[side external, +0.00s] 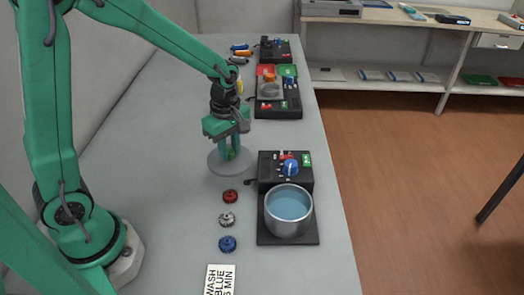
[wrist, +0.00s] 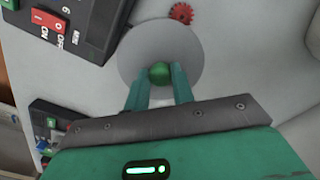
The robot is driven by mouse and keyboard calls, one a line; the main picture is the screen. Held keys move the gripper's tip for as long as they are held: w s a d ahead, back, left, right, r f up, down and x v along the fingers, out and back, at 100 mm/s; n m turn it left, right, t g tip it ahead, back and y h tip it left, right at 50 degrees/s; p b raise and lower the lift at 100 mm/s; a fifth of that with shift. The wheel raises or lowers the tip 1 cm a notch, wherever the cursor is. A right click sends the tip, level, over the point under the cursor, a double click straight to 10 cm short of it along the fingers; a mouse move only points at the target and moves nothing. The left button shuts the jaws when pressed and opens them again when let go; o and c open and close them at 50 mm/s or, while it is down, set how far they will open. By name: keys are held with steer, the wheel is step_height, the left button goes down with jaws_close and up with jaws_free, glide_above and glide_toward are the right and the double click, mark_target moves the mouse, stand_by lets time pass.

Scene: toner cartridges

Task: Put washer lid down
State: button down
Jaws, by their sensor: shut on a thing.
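The washer lid (side external: 217,161) is a round grey disc with a green knob, left of the washer in the side view. It also shows in the wrist view (wrist: 137,45), with the green knob (wrist: 159,73) between my fingertips. My gripper (side external: 231,154) is shut on the knob from above; it also shows in the wrist view (wrist: 159,76). The lid looks level and low over the table; I cannot tell if it touches. The washer (side external: 272,181) has a blue dial and an uncovered steel pot (side external: 289,226) of blue liquid.
Red (side external: 230,196), grey (side external: 227,219) and blue (side external: 227,243) cogged parts lie in front of the lid. A card reading "WASH BLUE" (side external: 220,280) lies nearer. Other black units (side external: 279,109) stand farther back. The table (side external: 180,200) is clear left of the lid.

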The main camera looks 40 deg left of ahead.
steer(key=a+f, duration=0.1)
steer(key=w+a+f, duration=0.1)
steer(key=a, duration=0.1)
steer(key=w+a+f, duration=0.1)
steer(key=shift+w+a, duration=0.1)
steer(key=shift+a, duration=0.15)
steer(key=shift+f, duration=0.15)
steer(key=shift+f, duration=1.85)
steer(key=shift+f, duration=0.15)
steer(key=c, duration=1.2)
jaws_free()
